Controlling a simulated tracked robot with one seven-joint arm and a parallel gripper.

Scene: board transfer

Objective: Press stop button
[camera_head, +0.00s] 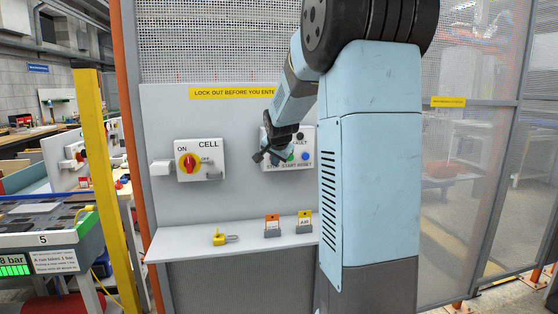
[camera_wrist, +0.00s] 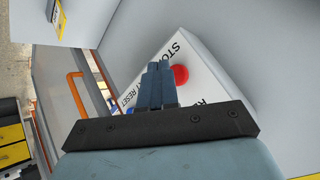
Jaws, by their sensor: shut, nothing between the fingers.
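The stop button is a red round button (camera_wrist: 180,75) on a white control box, beside the partly visible label "STO". My gripper (camera_wrist: 158,66) is shut and empty. In the wrist view its fingertips lie just left of the red button; I cannot tell if they touch the box or the button. In the head view my gripper (camera_head: 268,155) is in front of the left part of the control box (camera_head: 309,147), and the red button is hidden there. A green button (camera_head: 291,157) and a blue button (camera_head: 305,156) show beside it.
A switch box (camera_head: 212,146) marked CELL, with a red and yellow knob, is mounted to the left. Below, a shelf (camera_head: 180,244) carries a yellow padlock (camera_head: 218,238) and two tags. The panel between the boxes is clear.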

